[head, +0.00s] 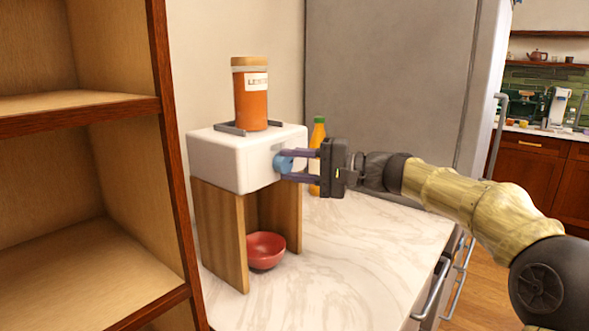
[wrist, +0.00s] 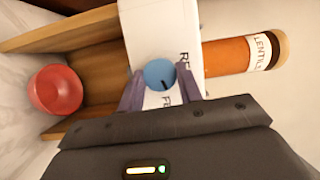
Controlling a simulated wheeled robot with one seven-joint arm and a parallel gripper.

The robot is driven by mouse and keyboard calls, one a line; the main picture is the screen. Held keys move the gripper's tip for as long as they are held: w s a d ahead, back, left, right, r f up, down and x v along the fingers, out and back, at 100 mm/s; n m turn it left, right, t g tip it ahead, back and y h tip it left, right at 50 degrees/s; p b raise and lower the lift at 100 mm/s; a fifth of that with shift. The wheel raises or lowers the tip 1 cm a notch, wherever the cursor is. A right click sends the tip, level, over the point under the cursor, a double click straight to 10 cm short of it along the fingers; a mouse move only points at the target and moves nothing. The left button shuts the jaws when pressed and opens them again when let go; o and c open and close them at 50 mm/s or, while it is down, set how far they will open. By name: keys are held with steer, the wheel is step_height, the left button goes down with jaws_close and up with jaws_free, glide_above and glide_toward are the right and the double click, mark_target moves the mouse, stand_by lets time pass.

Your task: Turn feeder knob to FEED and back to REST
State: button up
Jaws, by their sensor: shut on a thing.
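The white feeder (head: 232,165) stands on the counter with an orange jar (head: 251,100) on top. Its round blue knob (wrist: 158,73) is on the face toward my arm. My gripper (head: 295,165) is shut on the knob, one purple finger on each side, as the wrist view (wrist: 160,82) also shows. The knob's short dark mark points toward the lower edge of the wrist view, at a partly hidden label (wrist: 167,100) starting "FE". Another cut-off label (wrist: 185,60), starting "RE", lies to the knob's right there.
A red bowl (head: 265,250) sits under the feeder between its wooden legs (head: 221,235). A bottle with a green cap (head: 318,135) stands behind my gripper. A wooden shelf unit (head: 165,150) is close on the left. The marble counter (head: 350,250) in front is clear.

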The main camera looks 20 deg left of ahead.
steer(key=shift+f+m+y+b, duration=0.2)
steer(key=shift+m+y+b, duration=0.45)
steer(key=shift+m, duration=1.05)
steer(key=o, duration=1)
steer(key=shift+d, duration=0.1)
steer(key=d+f, duration=0.1)
steer(key=d, duration=1.6)
steer(key=shift+d+f, duration=0.15)
steer(key=shift+f, duration=0.25)
steer(key=shift+r, duration=0.15)
